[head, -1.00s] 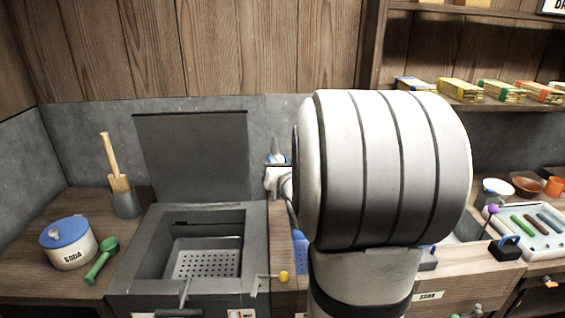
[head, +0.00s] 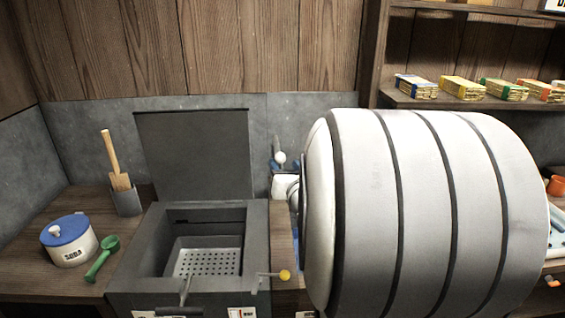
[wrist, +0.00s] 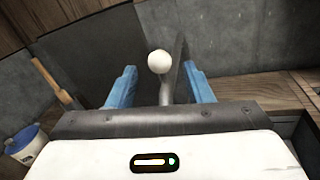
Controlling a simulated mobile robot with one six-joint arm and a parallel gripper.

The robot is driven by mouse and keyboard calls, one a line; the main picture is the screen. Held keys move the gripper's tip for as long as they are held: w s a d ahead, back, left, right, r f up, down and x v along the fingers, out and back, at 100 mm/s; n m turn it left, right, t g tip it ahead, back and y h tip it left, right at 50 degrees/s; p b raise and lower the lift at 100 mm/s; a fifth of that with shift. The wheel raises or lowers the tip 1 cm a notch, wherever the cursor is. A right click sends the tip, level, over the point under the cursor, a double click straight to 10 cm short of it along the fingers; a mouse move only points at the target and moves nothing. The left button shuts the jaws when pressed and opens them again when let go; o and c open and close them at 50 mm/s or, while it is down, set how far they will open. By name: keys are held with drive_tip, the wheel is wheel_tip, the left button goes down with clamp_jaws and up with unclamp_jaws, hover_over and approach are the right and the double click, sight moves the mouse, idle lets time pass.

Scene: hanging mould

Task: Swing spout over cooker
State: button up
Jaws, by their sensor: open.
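The cooker (head: 258,235) is a dark grey box with its lid (head: 192,155) raised at the back. A perforated basket (head: 210,262) sits inside it. A white ball knob (head: 280,158) on a grey stalk stands right of the lid; it looks like the spout's handle. The spout's own outlet is hidden or cannot be made out. My gripper (head: 282,168) is at the knob, mostly hidden behind my large arm link. In the wrist view my gripper's blue fingers (wrist: 158,85) are apart, with the knob (wrist: 159,62) and stalk showing between them; contact is not visible.
A yellow-knobbed lever (head: 285,275) sticks out at the cooker's front right. A shelf (head: 450,103) with packets is at right. My arm hides much of the right counter.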

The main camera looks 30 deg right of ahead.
drive_tip(key=shift+b+v, duration=0.45)
drive_tip(key=shift+v, duration=1.1)
drive_tip(key=shift+c, duration=0.4)
